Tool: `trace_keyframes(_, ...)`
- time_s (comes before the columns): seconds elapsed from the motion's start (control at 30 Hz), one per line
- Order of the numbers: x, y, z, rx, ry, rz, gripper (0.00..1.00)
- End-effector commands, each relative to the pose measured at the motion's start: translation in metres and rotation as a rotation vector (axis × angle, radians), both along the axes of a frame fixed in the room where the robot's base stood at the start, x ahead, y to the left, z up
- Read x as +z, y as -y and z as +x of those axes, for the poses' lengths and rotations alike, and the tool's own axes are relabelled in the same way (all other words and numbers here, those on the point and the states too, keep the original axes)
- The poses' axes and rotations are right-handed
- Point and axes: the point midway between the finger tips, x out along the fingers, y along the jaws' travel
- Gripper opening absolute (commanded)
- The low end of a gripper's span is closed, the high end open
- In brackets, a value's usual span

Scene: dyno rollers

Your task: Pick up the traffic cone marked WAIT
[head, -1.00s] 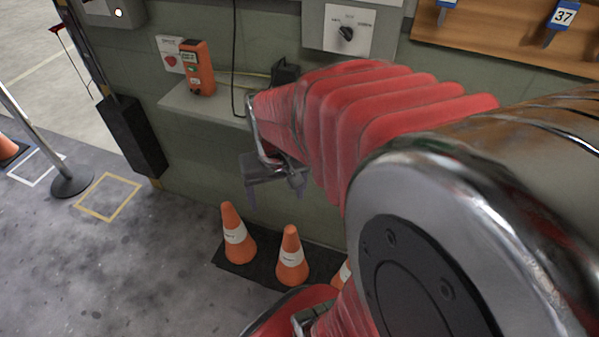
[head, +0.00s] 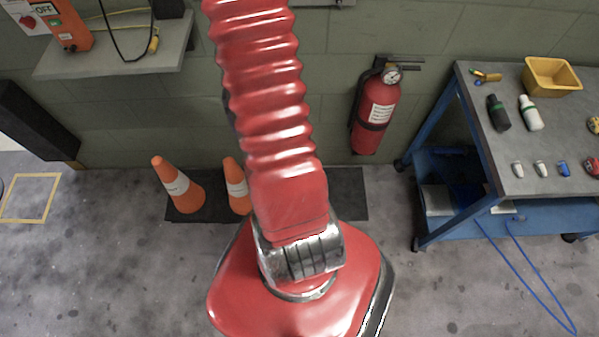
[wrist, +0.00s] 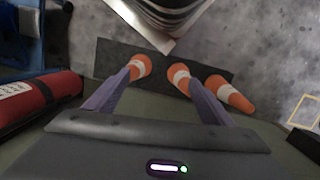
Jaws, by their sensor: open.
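Two orange traffic cones with white bands, the left one (head: 176,186) and another (head: 237,187), stand on a dark mat (head: 348,195) by the wall in the head view. My arm covers part of the mat. The wrist view shows three cones in a row on the mat: left (wrist: 138,68), middle (wrist: 180,78) and right (wrist: 230,94). I cannot read their band markings, so I cannot tell which says WAIT. My gripper (wrist: 158,80) is open and empty. Its fingers point toward the cones, with the left and middle cones near the fingertips in the picture.
A red fire extinguisher (head: 377,108) hangs on the wall right of my arm. A blue workbench (head: 455,150) with bottles and small parts stands at the right. A shelf (head: 120,55) juts from the wall at upper left. Floor at lower left is clear.

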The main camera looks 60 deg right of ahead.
Motion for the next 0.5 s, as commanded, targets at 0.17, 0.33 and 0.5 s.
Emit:
trace_keyframes(0.17,-0.044,0.023,-0.017,-0.115,-0.028,0.019,0.76)
trace_keyframes(0.33,-0.085,0.041,-0.033,-0.225,-0.048,0.03,0.76)
trace_keyframes(0.5,-0.128,0.057,-0.051,-0.339,-0.064,0.034,0.76)
